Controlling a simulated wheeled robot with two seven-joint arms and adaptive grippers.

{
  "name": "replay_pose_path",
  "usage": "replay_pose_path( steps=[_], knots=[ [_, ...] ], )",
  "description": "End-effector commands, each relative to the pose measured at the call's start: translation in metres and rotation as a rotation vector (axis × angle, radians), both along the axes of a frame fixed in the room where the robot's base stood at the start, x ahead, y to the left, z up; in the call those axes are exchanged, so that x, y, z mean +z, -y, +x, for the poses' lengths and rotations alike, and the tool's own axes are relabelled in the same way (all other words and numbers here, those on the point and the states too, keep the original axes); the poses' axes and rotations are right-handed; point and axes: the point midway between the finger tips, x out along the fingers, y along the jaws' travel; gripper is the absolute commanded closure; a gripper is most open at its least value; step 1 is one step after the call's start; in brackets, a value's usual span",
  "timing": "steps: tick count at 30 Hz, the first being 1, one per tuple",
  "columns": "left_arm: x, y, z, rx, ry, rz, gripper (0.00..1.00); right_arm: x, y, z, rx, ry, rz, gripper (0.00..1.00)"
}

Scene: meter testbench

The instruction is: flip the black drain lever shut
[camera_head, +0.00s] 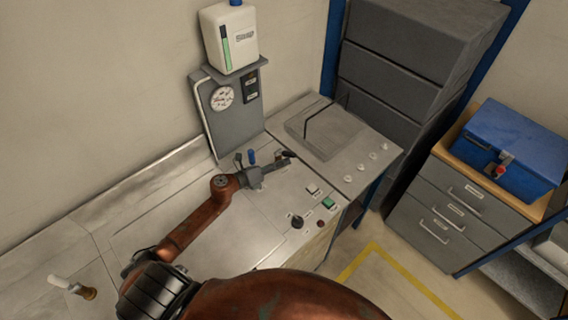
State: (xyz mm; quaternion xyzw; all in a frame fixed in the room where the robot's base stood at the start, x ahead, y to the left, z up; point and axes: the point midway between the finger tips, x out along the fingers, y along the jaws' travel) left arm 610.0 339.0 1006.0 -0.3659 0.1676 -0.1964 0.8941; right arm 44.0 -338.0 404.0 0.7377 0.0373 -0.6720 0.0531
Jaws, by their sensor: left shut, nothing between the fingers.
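My left gripper (279,164) is over the bench top, reached by my red-brown arm; its fingers look shut and empty. A black lever-like part (289,154) lies slanted at the fingertips, and I cannot tell whether they touch. I cannot be sure which dark part is the drain lever. The gripper hides the fittings below. My right gripper is not in view.
A gauge panel (235,112) with a white bottle (229,38) on top stands behind. A black knob (298,221), a green button (328,203) and a red button (320,223) sit at the bench's right edge. A blue toolbox (515,140) stands on drawers at right.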

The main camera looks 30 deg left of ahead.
Motion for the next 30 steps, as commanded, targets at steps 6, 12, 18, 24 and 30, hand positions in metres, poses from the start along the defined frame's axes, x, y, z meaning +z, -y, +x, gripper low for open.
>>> replay_pose_path(
  steps=[6, 12, 18, 24, 30],
  knots=[
    [-0.012, 0.006, -0.005, -0.002, -0.002, -0.002, 1.0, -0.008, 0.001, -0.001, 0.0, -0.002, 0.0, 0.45],
    [-0.031, 0.011, -0.027, -0.004, -0.002, 0.002, 1.0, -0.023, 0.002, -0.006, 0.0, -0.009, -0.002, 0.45],
    [-0.021, -0.005, -0.064, -0.011, -0.003, 0.0, 1.0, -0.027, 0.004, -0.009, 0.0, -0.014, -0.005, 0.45],
    [-0.014, -0.018, -0.09, -0.014, -0.001, 0.0, 1.0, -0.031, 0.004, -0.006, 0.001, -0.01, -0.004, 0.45],
    [-0.011, -0.024, -0.1, -0.013, 0.0, 0.0, 1.0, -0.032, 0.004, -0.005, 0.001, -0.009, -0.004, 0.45]
  ],
)
